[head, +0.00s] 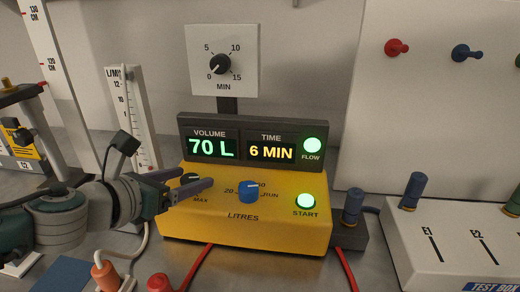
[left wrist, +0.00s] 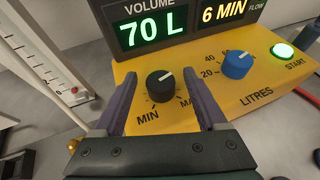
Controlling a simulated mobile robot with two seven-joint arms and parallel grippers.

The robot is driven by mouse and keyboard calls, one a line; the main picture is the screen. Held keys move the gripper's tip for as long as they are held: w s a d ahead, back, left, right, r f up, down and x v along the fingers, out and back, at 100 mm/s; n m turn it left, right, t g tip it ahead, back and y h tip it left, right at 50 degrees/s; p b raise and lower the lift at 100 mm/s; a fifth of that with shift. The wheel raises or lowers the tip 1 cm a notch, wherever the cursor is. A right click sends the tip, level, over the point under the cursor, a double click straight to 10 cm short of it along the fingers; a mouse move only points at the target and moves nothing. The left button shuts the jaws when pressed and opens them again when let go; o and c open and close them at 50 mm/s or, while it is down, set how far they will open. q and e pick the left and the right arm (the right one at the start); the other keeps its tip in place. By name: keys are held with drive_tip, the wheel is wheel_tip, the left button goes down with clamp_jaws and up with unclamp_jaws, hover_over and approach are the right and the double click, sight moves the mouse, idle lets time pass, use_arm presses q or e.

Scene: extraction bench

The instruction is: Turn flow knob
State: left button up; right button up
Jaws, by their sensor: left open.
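The flow knob (left wrist: 161,86) is a black dial between the words MIN and MAX on the sloped yellow box (head: 245,232). In the left wrist view its white mark points up and to the right. My left gripper (head: 196,177) is open, its two purple fingers on either side of the knob; they also show in the left wrist view (left wrist: 160,76). A gap shows between each finger and the knob. In the head view the fingers partly hide the knob (head: 190,179). My right gripper is not in view.
A blue LITRES knob (head: 249,192) and a lit green START button (head: 306,201) sit right of the flow knob. The display (head: 230,148) behind reads 70 L and 6 MIN, with a green FLOW light. A white L/MIN gauge (head: 134,120) stands to the left.

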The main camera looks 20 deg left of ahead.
use_arm(q)
drive_tip(key=shift+w+f, duration=0.25)
drive_tip(key=shift+w, duration=0.25)
clamp_jaws()
idle(0.3)
